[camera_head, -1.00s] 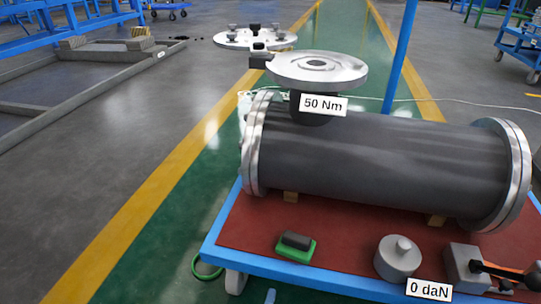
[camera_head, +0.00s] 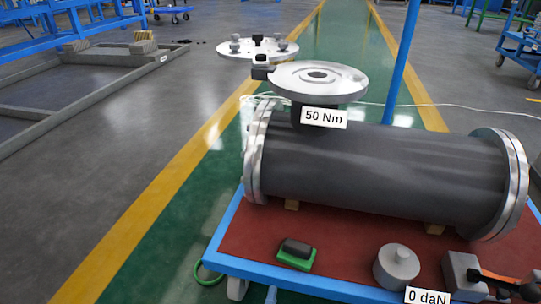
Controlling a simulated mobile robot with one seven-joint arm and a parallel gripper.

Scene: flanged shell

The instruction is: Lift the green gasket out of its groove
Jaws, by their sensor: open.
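No green gasket seated in a groove can be made out. A green ring (camera_head: 207,273) shows low at the left end of the cart, beside a wheel; I cannot tell whether it is the gasket. The dark grey shell (camera_head: 385,170) lies on its side on the cart, with a bright flange (camera_head: 256,150) at its left end and another (camera_head: 513,185) at its right end. My gripper is not in view.
The blue-edged cart (camera_head: 225,235) has a red top carrying a green-based block (camera_head: 296,254), a grey weight (camera_head: 397,267) and a grey tool with an orange part (camera_head: 470,275). A nozzle flange (camera_head: 320,80) tops the shell. A blue post (camera_head: 403,60) stands behind.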

